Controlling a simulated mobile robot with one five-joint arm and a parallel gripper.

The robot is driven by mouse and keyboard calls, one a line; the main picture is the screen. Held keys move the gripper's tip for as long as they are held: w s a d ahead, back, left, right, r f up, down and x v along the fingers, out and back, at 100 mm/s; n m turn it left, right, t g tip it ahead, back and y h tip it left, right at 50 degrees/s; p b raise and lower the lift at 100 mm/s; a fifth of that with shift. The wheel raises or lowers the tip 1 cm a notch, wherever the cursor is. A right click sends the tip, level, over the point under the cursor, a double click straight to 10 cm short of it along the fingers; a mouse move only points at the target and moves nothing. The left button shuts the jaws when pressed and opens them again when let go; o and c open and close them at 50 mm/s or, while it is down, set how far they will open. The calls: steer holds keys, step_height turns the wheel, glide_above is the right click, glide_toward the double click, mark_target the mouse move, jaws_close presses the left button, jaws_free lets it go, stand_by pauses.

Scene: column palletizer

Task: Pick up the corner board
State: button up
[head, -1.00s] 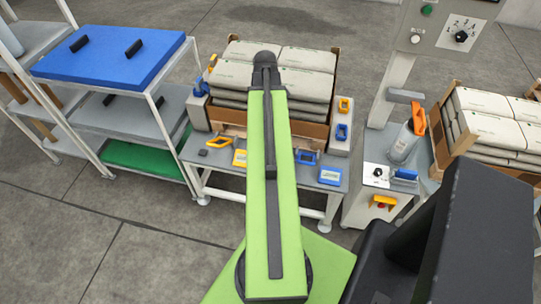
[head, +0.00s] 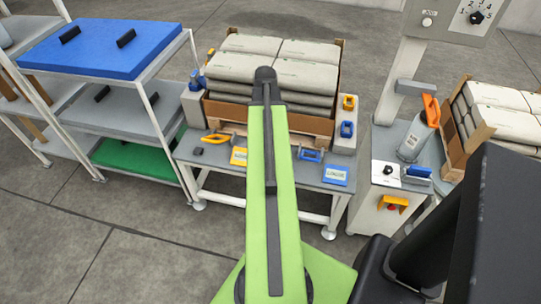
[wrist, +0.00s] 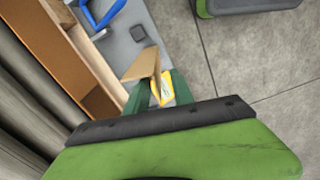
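A tan, bent, L-shaped piece that looks like the corner board (wrist: 143,64) shows in the wrist view, at the tips of my gripper (wrist: 160,92). The dark green fingers stand apart, one on each side of its lower end. A strip of a yellow and white item shows between the board and the right finger, so the fingers do not look closed on the board. Whether the board touches the left finger I cannot tell. In the head view my green arm hides the gripper and the board.
Behind is an open carton (head: 308,124) of stacked bags. A blue-topped shelf (head: 95,40) stands left, a control stand (head: 395,160) right. Bare floor lies in front.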

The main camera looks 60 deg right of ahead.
steer(key=f+b, duration=0.4)
steer(key=f, duration=0.1)
steer(key=shift+d+b, duration=0.3)
steer(key=shift+b, duration=0.1)
jaws_close()
stand_by(0.9)
